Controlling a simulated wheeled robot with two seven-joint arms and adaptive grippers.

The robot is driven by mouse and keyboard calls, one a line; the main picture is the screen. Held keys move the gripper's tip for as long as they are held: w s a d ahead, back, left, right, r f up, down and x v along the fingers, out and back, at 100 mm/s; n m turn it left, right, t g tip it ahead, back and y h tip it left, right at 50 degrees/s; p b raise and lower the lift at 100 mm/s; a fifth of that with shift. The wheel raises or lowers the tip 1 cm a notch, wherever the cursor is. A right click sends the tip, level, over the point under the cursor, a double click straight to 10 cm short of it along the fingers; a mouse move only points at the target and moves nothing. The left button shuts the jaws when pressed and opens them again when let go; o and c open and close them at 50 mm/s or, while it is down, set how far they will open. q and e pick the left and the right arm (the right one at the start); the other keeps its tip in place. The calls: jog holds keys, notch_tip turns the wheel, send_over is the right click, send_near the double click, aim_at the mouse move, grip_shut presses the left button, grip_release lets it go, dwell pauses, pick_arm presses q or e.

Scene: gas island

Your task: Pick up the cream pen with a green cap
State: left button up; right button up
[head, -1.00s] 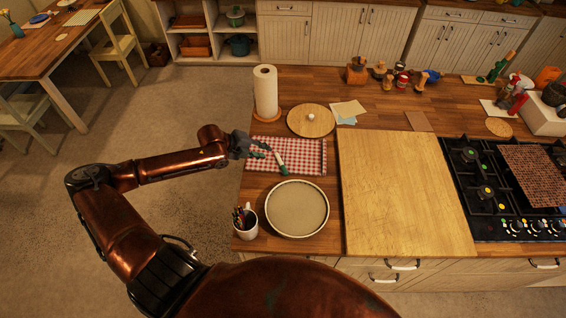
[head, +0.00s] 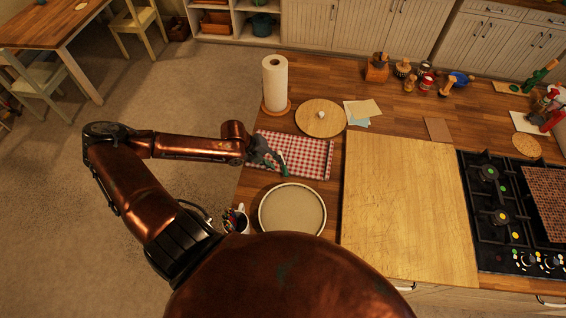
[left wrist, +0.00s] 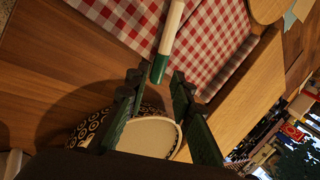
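The cream pen with a green cap (left wrist: 169,38) lies on the red-and-white checked cloth (left wrist: 215,40) in the left wrist view, its green cap towards my gripper. In the head view the cloth (head: 312,158) lies left of the cutting board, and my gripper mostly covers the pen. My left gripper (head: 274,164) is over the cloth's left part. In the left wrist view its two fingers (left wrist: 158,85) are apart, with the green cap in line with the gap between their tips. I see no grip on the pen. My right gripper is not in view.
A round dish (head: 292,210) and a pen cup (head: 236,220) stand in front of the cloth. A paper towel roll (head: 275,83) and a round wooden lid (head: 320,118) are behind it. The large cutting board (head: 400,200) and the stove (head: 500,215) lie to the right.

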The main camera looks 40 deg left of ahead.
aim_at(283, 170)
pick_arm(q)
jog(key=shift+x, duration=0.8)
jog(key=p+x, duration=0.1)
jog(key=x, duration=0.2)
jog(key=shift+s+d, duration=0.1)
jog(key=shift+d, duration=0.05)
jog(key=shift+d+f, duration=0.1)
jog(key=shift+f, duration=0.2)
jog(key=shift+d+f, duration=0.1)
jog(key=shift+c, duration=0.5)
jog(key=c, duration=0.3)
jog(key=shift+c, duration=0.7)
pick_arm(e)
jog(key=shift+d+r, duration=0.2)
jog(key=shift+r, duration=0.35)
pick_arm(q)
grip_shut()
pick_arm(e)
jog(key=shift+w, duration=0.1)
